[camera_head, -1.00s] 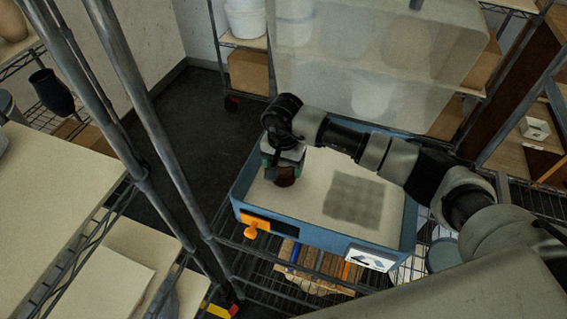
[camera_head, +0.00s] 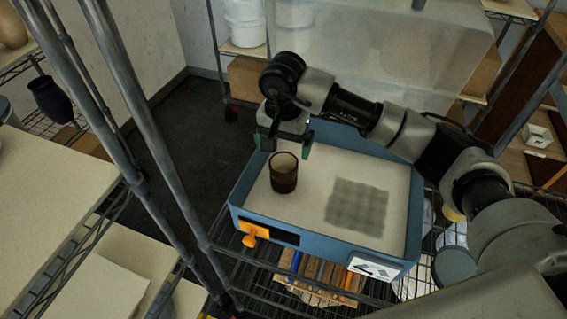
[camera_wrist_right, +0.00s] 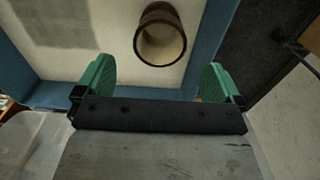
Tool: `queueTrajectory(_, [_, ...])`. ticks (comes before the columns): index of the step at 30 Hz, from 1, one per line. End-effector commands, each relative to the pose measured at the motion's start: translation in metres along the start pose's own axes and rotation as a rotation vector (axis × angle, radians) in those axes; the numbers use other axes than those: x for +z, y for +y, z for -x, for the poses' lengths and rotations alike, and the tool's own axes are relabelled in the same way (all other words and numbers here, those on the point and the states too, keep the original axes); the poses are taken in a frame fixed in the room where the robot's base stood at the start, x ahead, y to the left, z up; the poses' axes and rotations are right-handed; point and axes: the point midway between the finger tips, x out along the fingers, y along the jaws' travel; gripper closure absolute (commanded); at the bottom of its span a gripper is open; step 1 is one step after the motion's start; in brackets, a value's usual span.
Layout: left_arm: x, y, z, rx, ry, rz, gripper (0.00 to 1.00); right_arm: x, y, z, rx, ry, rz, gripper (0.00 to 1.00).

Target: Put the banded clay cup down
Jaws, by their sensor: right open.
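The banded clay cup (camera_head: 284,173) is dark brown with a lighter inside. It stands upright in the left part of a blue tray (camera_head: 240,205) with a pale floor. In the right wrist view the cup (camera_wrist_right: 161,36) shows beyond the fingertips, apart from them. My right gripper (camera_head: 284,143) is open and empty, above and behind the cup in the head view. Its green fingers (camera_wrist_right: 157,82) are spread wide in the right wrist view. My left gripper is not in view.
A grey textured square (camera_head: 357,205) lies on the tray floor right of the cup. Metal rack posts (camera_head: 150,120) stand at left. A translucent panel (camera_head: 375,60) rises behind the tray.

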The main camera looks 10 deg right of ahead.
Motion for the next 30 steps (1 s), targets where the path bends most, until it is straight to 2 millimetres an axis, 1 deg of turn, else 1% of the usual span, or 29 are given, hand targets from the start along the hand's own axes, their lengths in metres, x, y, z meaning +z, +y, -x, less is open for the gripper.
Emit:
queueTrajectory(1, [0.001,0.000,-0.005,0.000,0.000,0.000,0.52,0.000,0.000,0.007,-0.002,0.004,0.001,0.03])
queueTrajectory(3, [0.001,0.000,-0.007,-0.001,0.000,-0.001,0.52,-0.001,0.000,0.016,-0.002,0.003,-0.001,0.03])
queueTrajectory(6, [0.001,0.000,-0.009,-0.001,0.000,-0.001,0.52,0.000,0.000,0.025,-0.001,0.001,-0.001,0.03])
queueTrajectory(9, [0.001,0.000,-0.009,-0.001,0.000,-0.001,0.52,0.000,0.000,0.029,0.000,0.000,-0.001,0.03])
queueTrajectory(30, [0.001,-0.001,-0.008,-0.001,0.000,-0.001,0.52,0.000,0.000,0.029,0.000,-0.001,0.000,0.03])
